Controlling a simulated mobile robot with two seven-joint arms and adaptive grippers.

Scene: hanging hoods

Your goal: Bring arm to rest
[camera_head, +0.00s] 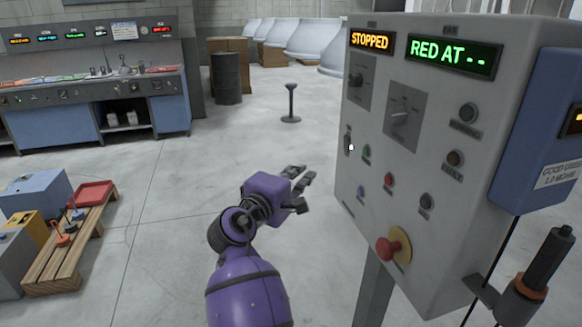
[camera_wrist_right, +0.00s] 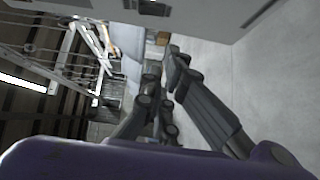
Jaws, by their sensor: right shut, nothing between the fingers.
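My right arm, purple, reaches up from the bottom middle of the head view. Its gripper (camera_head: 303,188) is shut and empty, a little left of the grey control panel and apart from it. In the right wrist view the dark fingers (camera_wrist_right: 165,85) are close together with nothing held, and a grey box face shows above them. The control panel (camera_head: 405,165) has a "STOPPED" display (camera_head: 372,40), a "RED AT --" display (camera_head: 452,55), knobs, several buttons and a red mushroom button (camera_head: 389,248). My left gripper is not in view.
A wooden pallet (camera_head: 68,245) with boxes and a red tray (camera_head: 93,193) stands at the left. A long console (camera_head: 95,85), a dark barrel (camera_head: 227,78) and a small stand (camera_head: 290,103) are farther back. Pale hoods (camera_head: 313,38) line the back. The middle floor is clear.

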